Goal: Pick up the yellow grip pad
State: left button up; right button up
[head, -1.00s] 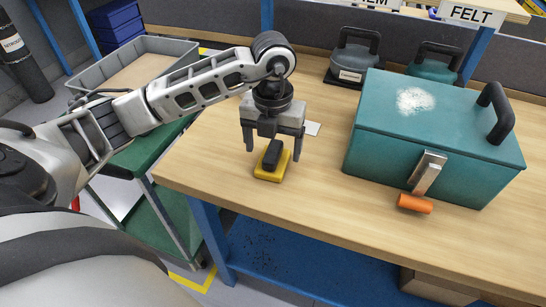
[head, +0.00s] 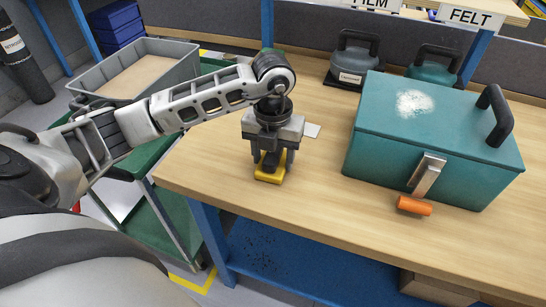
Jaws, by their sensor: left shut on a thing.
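The yellow grip pad (head: 269,177) lies on the wooden workbench near its front left edge. It has a yellow base and a black handle on top. My left gripper (head: 272,161) points straight down over it, with its fingers shut on the pad's black handle. The fingers hide most of the handle. The pad still appears to rest on the bench. My right gripper is not in view.
A large teal case (head: 425,135) with an orange roller (head: 414,206) at its front stands to the right on the workbench (head: 310,205). A grey tray (head: 185,62) sits on a green cart at the left.

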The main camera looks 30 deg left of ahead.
pick_arm(q)
notch_tip(320, 180, up, 3)
jog(key=shift+w+r+b, duration=0.1)
jog(key=shift+b, duration=0.35)
jog(key=s+d+r+p, duration=0.1)
jog(key=s+d+r, duration=0.8)
jog(key=d, duration=0.1)
jog(key=shift+s+d+r, duration=0.2)
jog(key=shift+d+r, duration=0.05)
jog(key=shift+r, duration=0.1)
jog(key=shift+o, duration=0.6)
